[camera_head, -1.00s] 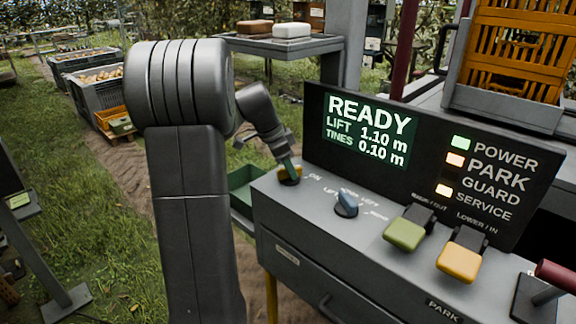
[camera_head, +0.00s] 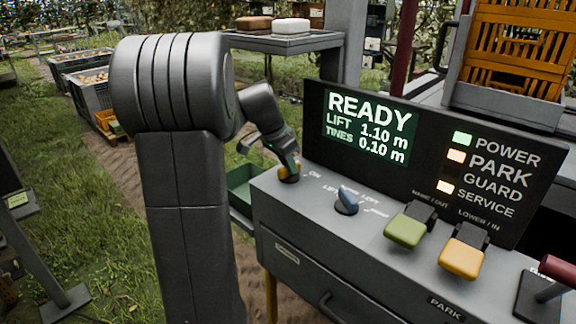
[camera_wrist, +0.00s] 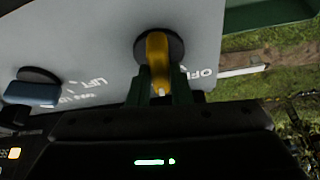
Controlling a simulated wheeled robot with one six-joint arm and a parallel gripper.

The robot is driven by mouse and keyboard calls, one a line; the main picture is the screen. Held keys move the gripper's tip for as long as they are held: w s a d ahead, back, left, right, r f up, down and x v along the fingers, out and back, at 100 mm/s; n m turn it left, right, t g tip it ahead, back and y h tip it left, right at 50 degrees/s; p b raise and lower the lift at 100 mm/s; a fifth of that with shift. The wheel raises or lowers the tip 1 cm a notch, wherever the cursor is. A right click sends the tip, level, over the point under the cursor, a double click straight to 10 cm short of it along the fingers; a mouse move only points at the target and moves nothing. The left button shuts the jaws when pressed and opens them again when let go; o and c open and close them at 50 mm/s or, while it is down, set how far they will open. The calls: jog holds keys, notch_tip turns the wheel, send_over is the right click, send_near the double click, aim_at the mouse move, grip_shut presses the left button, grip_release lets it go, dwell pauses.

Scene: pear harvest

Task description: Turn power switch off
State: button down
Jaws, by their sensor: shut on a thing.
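The power switch is a yellow knob (camera_head: 291,168) on a dark round base at the left end of the grey console (camera_head: 330,248). In the wrist view the yellow knob (camera_wrist: 158,58) stands on its dark disc, with the lettering "OFF" to its right. My gripper (camera_head: 287,160) is at the knob, its green fingers closed around it; the fingers (camera_wrist: 160,92) also show in the wrist view, one on each side of the knob. The display (camera_head: 368,130) reads READY, and the POWER lamp (camera_head: 462,138) is lit green.
A blue selector knob (camera_head: 346,200) sits close to the right of the switch. Green (camera_head: 405,230) and yellow (camera_head: 461,258) levers and a red-handled lever (camera_head: 556,272) stand farther right. The dark display panel rises behind. A green tray (camera_head: 240,188) is beside the console's left end.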

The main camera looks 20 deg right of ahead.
jog(key=n, duration=0.2)
jog(key=n+t, duration=0.1)
jog(key=n, duration=0.1)
jog(key=shift+s+r+n+t+y+p, duration=0.1)
jog(key=shift+n+t+y+p, duration=0.7)
jog(key=shift+n+p, duration=0.1)
jog(key=shift+n, duration=1)
jog(key=c, duration=1.3)
grip_release()
jog(key=v, duration=1.3)
jog(key=shift+s+r, duration=0.2)
jog(key=shift+r, duration=0.1)
